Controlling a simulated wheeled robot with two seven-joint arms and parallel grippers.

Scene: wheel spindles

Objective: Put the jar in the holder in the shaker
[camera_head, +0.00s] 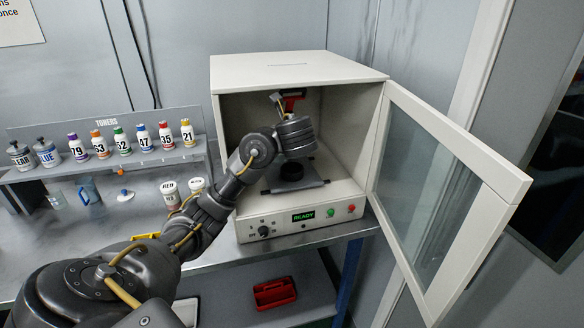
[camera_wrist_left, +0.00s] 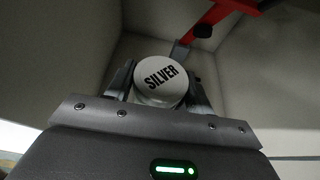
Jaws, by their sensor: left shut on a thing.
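The shaker (camera_head: 224,140) is a white box with its door (camera_head: 440,190) swung open to the right. Inside, a black round holder (camera_head: 292,173) sits on a dark base plate. My left gripper (camera_head: 296,135) is inside the shaker, above the holder. It is shut on a jar with a white lid marked SILVER, seen between the fingers in the left wrist view (camera_wrist_left: 160,82). My gripper hides the jar in the head view. A red clamp part (camera_head: 292,101) shows behind my gripper, and in the left wrist view (camera_wrist_left: 220,14). My right gripper is not in view.
The shaker's front panel has a green READY display (camera_head: 303,217), a knob and buttons. A toner rack (camera_head: 110,165) with several bottles stands left. White-lidded jars, one marked RED (camera_head: 170,192), stand beside my arm. A red tray (camera_head: 275,293) lies on the lower shelf.

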